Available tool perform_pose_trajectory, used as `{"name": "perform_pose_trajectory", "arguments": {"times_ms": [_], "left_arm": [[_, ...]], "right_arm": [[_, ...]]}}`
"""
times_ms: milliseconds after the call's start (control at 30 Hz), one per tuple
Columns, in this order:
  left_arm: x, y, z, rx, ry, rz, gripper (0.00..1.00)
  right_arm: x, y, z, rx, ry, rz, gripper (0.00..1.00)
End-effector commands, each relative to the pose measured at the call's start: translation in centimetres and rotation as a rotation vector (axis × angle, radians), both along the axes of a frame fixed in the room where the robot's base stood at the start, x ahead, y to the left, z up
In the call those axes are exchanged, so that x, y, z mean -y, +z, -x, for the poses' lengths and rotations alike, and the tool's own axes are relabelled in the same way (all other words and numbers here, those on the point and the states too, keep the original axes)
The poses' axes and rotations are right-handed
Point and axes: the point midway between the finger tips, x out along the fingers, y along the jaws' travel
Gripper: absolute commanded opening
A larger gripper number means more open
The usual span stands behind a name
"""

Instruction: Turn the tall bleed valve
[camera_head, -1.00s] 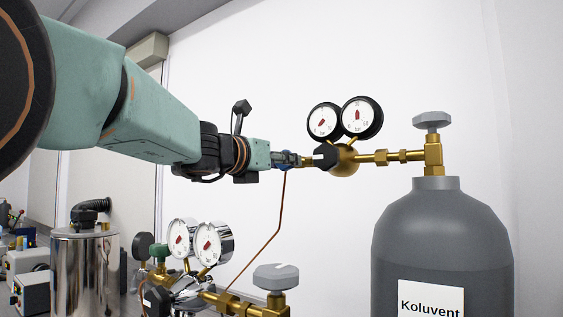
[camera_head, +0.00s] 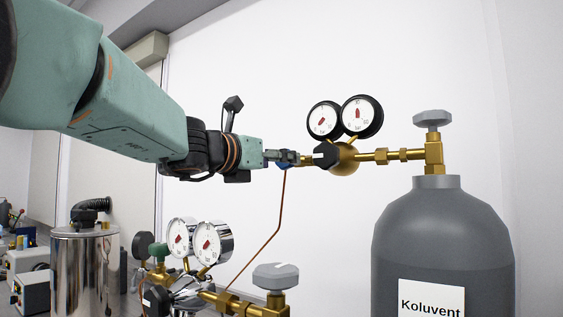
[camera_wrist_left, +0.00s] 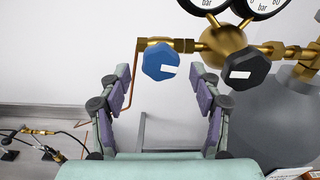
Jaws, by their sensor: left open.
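The tall gas cylinder (camera_head: 440,230), labelled Koluvent, carries a brass regulator (camera_head: 346,158) with two black-rimmed gauges. At the regulator's left end is a blue valve knob (camera_wrist_left: 160,62) with a white mark, seen face-on in the left wrist view. In the head view the knob (camera_head: 284,162) is mostly hidden by my gripper. My left gripper (camera_wrist_left: 161,80) is open. Its fingers stand left and right of the knob in the wrist view, apart from it. In the head view the left gripper (camera_head: 285,157) reaches the knob from the left. My right gripper is not in view.
A black knob (camera_wrist_left: 246,72) sits right of the blue one. A thin copper tube (camera_head: 279,215) runs down from the blue knob. A lower regulator with chrome gauges (camera_head: 205,243) stands below the arm. A grey handwheel (camera_head: 432,119) tops the tall cylinder.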

Motion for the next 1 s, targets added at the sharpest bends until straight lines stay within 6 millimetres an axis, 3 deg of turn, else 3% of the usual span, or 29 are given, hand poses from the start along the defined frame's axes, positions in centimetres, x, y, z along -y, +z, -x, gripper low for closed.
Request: {"name": "perform_pose_trajectory", "arguments": {"times_ms": [400,1000], "left_arm": [[-2.8,0.1,4.1,0.002,0.000,0.001,0.64],[-2.9,0.1,4.4,0.002,-0.001,0.001,0.64]], "right_arm": [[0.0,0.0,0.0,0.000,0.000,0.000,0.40],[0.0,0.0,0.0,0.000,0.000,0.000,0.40]]}}
